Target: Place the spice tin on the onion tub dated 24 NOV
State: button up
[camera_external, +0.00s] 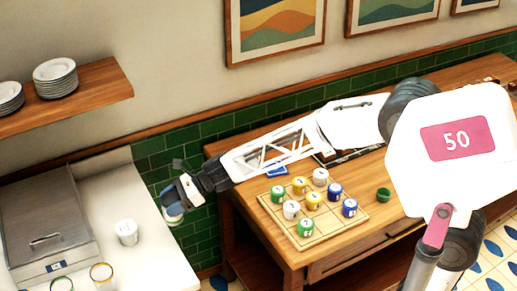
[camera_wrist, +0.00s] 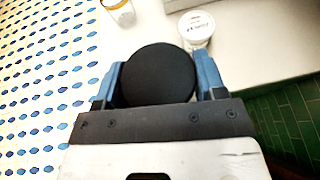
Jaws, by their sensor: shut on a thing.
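My gripper (camera_external: 176,196) is shut on a round thing with a black top, likely the spice tin (camera_wrist: 158,74). The tin also shows as a pale, partly hidden shape at the arm's end in the external view (camera_external: 172,214). It is held beyond the right edge of the pale counter in that view. A white lidded tub (camera_external: 126,232) stands on the counter to its left; in the wrist view, a white tub with dark print (camera_wrist: 196,28) lies ahead, just beyond the right finger. The print is too small to read, so I cannot tell its date.
A grey metal unit (camera_external: 42,232) is at left. Several coloured tins stand on a wooden board (camera_external: 268,205) on the table. A green bowl (camera_external: 384,194) is beside it.

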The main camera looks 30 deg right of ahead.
jog(key=shift+n+g, duration=0.3)
jog(key=s+a, duration=0.3)
jog(key=shift+s+a+r, duration=0.2)
jog(key=shift+r, duration=0.2)
send_over(125, 227)
jog(key=shift+f, duration=0.75)
jog(key=shift+f, duration=1.75)
jog(key=shift+f, duration=0.15)
jog(key=o, duration=1)
